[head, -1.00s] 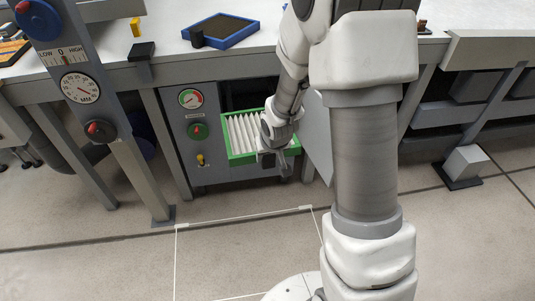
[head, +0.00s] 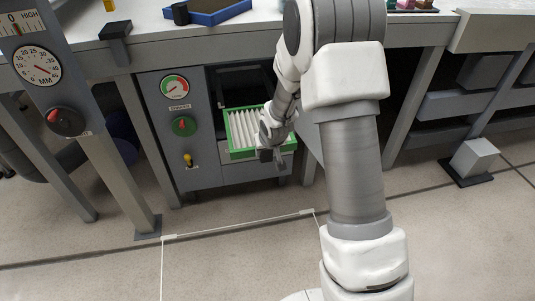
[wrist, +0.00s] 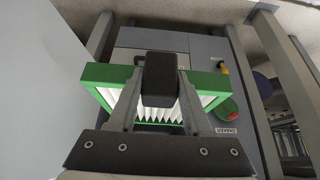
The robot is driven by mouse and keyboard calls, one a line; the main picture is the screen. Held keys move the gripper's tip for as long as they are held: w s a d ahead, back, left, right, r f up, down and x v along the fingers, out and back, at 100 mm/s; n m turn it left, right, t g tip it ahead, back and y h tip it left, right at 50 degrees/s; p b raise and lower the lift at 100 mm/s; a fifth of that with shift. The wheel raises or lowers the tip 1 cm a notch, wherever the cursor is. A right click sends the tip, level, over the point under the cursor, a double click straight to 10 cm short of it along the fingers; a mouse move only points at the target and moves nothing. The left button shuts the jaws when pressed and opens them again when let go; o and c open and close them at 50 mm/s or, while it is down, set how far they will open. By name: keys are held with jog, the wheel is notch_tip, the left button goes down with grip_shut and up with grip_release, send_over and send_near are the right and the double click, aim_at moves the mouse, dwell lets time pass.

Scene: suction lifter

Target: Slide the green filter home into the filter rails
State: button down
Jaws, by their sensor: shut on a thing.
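The green filter (head: 235,131), a green frame around white pleats, sits at the mouth of the dark opening in the grey cabinet under the bench. Its front part sticks out of the opening. My gripper (head: 272,157) is at the filter's front right and shut on it.
The grey cabinet (head: 160,120) carries a round gauge (head: 175,87), a green knob with a red centre (head: 184,126) and a small yellow lever (head: 188,160). Bench legs stand at the left. The floor in front is clear, with white lines.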

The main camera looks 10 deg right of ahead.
aim_at(254, 114)
dwell(0.4)
jog(key=shift+w, duration=3.2)
jog(key=shift+w, duration=1)
jog(key=shift+w, duration=2.95)
jog(key=shift+w, duration=2.95)
